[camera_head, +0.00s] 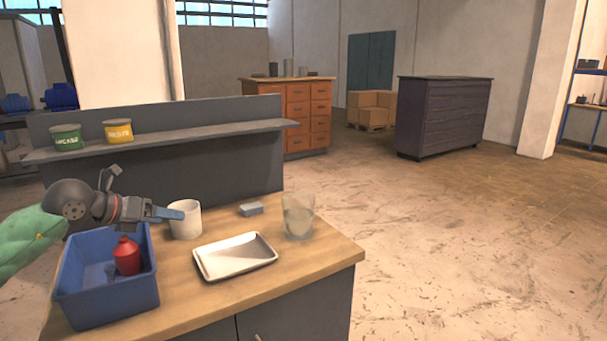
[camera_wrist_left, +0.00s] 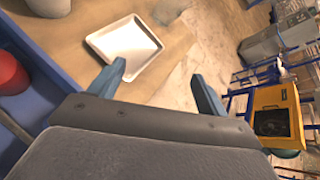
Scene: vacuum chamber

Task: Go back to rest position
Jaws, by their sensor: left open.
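My left gripper (camera_head: 172,214) is above the workbench, level with the top of a white cup (camera_head: 186,224) and just beside or in front of it. I cannot tell whether they touch. In the left wrist view its two blue-grey fingers (camera_wrist_left: 158,74) are spread wide with nothing between them. The left forearm, in a green sleeve, comes in from the left above a blue bin (camera_head: 108,306). My right gripper is not in view.
The blue bin holds a red bottle (camera_head: 127,256). A white tray (camera_head: 234,259), a clear beaker (camera_head: 298,216) and a grey block (camera_head: 251,209) are on the wooden benchtop (camera_head: 310,270). A shelf (camera_head: 190,136) with two cans stands behind. Open floor lies to the right.

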